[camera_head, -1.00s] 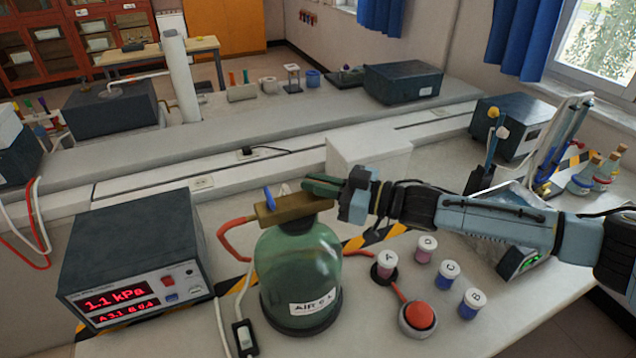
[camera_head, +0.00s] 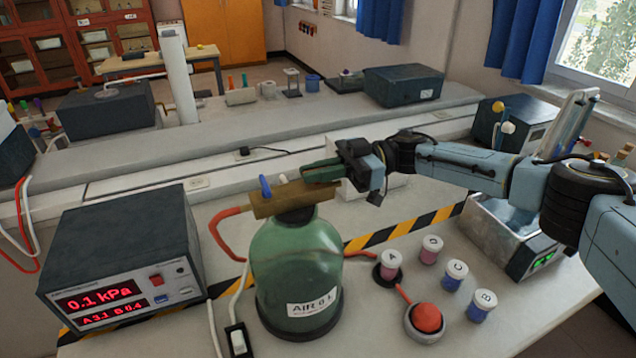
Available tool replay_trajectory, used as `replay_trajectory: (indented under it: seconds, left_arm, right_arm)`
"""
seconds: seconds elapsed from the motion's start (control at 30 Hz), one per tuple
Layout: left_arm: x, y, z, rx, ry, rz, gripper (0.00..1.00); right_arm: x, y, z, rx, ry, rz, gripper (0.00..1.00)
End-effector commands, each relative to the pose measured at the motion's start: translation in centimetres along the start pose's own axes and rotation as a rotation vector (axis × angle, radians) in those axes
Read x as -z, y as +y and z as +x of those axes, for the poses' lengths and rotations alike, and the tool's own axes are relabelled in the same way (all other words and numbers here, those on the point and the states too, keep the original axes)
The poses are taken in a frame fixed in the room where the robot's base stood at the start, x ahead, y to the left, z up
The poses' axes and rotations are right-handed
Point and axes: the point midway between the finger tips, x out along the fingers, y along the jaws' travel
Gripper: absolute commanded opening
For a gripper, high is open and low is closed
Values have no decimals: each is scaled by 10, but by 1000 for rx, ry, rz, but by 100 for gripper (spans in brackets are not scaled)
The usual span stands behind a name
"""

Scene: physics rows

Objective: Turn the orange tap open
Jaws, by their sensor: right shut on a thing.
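A green glass bell jar (camera_head: 296,258) stands on the bench with a brass valve block (camera_head: 289,199) on top. A small blue lever (camera_head: 265,187) stands up at the block's left part. An orange hose (camera_head: 223,222) runs from its left end. I see no orange tap handle in the open; the block's right end is partly covered by my gripper. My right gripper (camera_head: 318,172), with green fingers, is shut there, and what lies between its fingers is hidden. I cannot tell how far the tap is turned. My left gripper is not in view.
A pressure meter (camera_head: 122,255) at the left reads 0.1 kPa. Several lidded vials, one a pink vial (camera_head: 391,264), and a red button (camera_head: 426,318) sit right of the jar. A metal bath (camera_head: 500,237) stands under my right arm. A switch (camera_head: 238,340) lies at the front.

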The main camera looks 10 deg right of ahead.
Motion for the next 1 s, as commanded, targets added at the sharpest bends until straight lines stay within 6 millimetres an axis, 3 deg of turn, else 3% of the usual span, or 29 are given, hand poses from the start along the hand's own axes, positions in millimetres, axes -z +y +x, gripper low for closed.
replay_trajectory:
  seconds: [0.2,0.67,0.7,0.83,1.0]
  left_arm:
    - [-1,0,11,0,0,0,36]
    - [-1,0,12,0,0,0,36]
    - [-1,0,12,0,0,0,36]
    - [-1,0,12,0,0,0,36]
    - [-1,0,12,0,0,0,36]
  right_arm:
    - [-3,-1,2,54,-2,1,0]
    - [-3,-2,2,68,-2,3,0]
    - [-3,-2,2,68,-2,3,12]
    - [-3,-1,2,66,-2,2,29]
    - [-2,-1,2,65,-1,1,30]
